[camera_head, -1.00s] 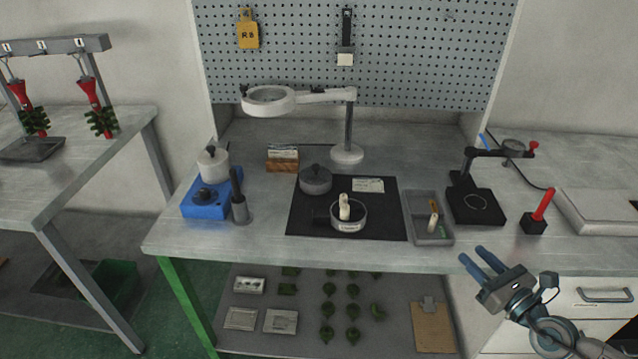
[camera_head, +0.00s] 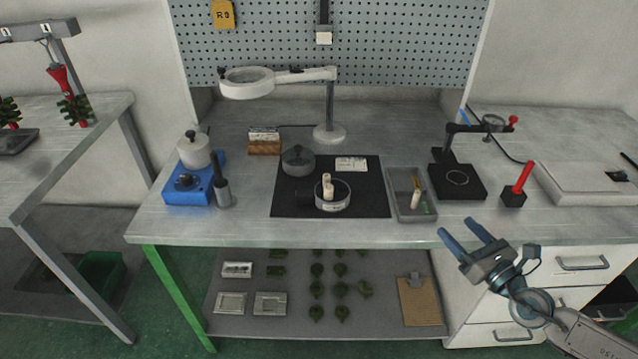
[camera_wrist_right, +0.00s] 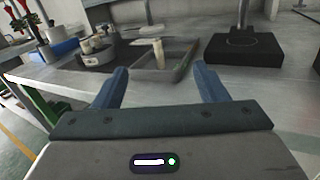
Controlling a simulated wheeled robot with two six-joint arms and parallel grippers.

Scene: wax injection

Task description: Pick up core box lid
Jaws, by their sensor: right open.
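A round dark grey lid with a knob (camera_head: 298,160), which I take for the core box lid, rests at the back left of a black mat (camera_head: 290,206) in the head view. In front of it to the right stands a round, open grey box (camera_head: 333,198) with pale pieces in it; the box also shows in the right wrist view (camera_wrist_right: 97,57). My right gripper (camera_head: 457,230) is open and empty near the bench's front edge, well to the right of the lid. The wrist view shows nothing between its fingers (camera_wrist_right: 160,75). My left gripper is out of view.
A grey tray (camera_head: 398,210) with small tools lies right of the mat. Beyond it are a black stand (camera_head: 470,185) and a red-handled tool (camera_head: 522,180). A magnifier lamp (camera_head: 330,110) stands behind the mat. A blue heater with a pot (camera_head: 188,190) is left. The front bench strip is clear.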

